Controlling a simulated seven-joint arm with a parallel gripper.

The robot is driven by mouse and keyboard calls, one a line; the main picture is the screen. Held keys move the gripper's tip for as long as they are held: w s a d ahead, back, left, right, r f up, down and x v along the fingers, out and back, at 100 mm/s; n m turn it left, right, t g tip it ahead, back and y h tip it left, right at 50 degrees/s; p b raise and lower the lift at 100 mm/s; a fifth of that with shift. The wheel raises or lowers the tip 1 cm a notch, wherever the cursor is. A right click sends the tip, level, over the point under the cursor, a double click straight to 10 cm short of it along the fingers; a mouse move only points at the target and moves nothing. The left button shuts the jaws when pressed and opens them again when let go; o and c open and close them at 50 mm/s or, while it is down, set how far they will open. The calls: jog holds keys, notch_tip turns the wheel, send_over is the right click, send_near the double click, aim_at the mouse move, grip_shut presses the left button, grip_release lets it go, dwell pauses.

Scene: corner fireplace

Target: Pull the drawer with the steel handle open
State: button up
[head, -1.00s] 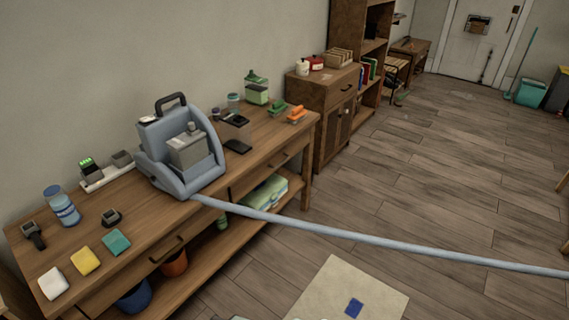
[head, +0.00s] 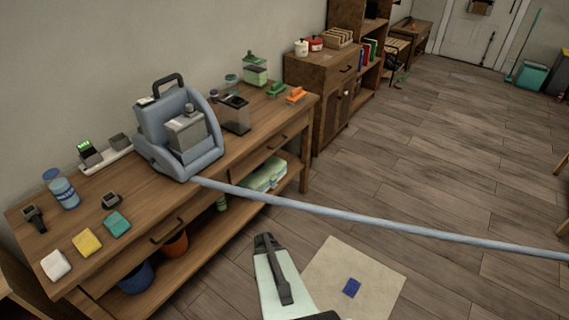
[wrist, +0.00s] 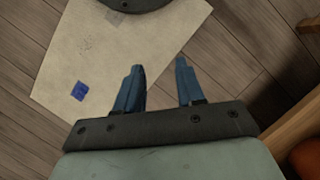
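A long wooden table (head: 140,183) along the wall has drawers under its top. One drawer front near the left end has a dark bar handle (head: 167,231). Another drawer toward the right end has a small handle (head: 284,141). Both drawers look shut; I cannot tell which handle is steel. My gripper (head: 264,240) is in front of the table, over the floor, apart from both handles. In the wrist view its two blue fingers (wrist: 159,82) are spread with nothing between them.
A blue-grey machine (head: 183,135) stands on the table, and its pale hose (head: 380,224) stretches right across the room. A beige mat (head: 335,275) with a blue patch lies on the floor. Pots (head: 174,245) sit on the lower shelf.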

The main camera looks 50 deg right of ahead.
jog(key=w+d+r+m+t, duration=0.2)
jog(key=d+r+t, duration=0.1)
jog(key=d, duration=0.9)
jog(key=w+d+r+m+t, duration=0.1)
jog(key=d+r+m+t, duration=0.2)
jog(key=d, duration=0.8)
jog(key=w+d+r+m+t, duration=0.2)
jog(key=d+r, duration=0.1)
jog(key=d, duration=0.9)
jog(key=m+t+h, duration=0.3)
jog(key=t, duration=0.7)
send_near(281, 144)
jog(key=x, duration=0.8)
jog(key=shift+d+f, duration=0.1)
jog(key=shift+f, duration=0.1)
grip_shut()
